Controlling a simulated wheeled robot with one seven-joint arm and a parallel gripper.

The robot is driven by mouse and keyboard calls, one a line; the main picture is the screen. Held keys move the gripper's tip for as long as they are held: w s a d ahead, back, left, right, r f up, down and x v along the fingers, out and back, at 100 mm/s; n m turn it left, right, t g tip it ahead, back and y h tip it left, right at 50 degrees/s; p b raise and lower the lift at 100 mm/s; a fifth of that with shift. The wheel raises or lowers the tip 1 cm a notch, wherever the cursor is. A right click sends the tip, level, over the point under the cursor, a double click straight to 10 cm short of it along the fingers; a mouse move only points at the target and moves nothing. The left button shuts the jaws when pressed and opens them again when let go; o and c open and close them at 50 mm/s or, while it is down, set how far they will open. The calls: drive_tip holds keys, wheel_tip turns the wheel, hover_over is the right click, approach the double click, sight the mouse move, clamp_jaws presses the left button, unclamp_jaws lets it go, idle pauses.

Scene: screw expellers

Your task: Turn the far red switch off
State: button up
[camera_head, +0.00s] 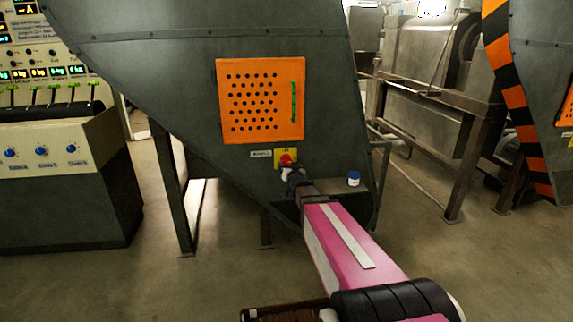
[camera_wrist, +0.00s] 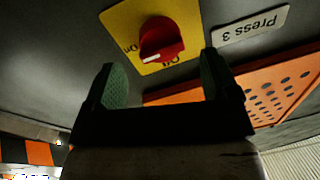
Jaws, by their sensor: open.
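The red switch (camera_head: 286,159) is a rotary knob on a small yellow plate, low on the grey sloped machine under an orange perforated panel. In the wrist view the red knob (camera_wrist: 162,40) sits on the yellow plate (camera_wrist: 122,20), which has "On" and "Off" marks. Its white pointer mark faces down-left in the picture, between the two words; the exact setting is hard to tell. My gripper (camera_wrist: 160,78) is open and empty, its greenish finger pads apart. The knob lies ahead of the gap between the fingertips. In the head view my gripper (camera_head: 290,172) partly covers the plate's lower edge.
A "Press 3" label (camera_wrist: 250,25) is beside the plate. The orange panel (camera_head: 262,100) has a green handle. A blue-capped jar (camera_head: 353,179) stands on a ledge right of my arm. A control console (camera_head: 60,150) is at left; another machine (camera_head: 545,90) is at right.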

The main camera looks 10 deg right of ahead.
sight(287, 163)
drive_tip(key=w, duration=0.5)
drive_tip(key=shift+a, duration=0.2)
drive_tip(key=shift+s, duration=0.1)
drive_tip(key=c, duration=0.9)
drive_tip(key=shift+o, duration=0.2)
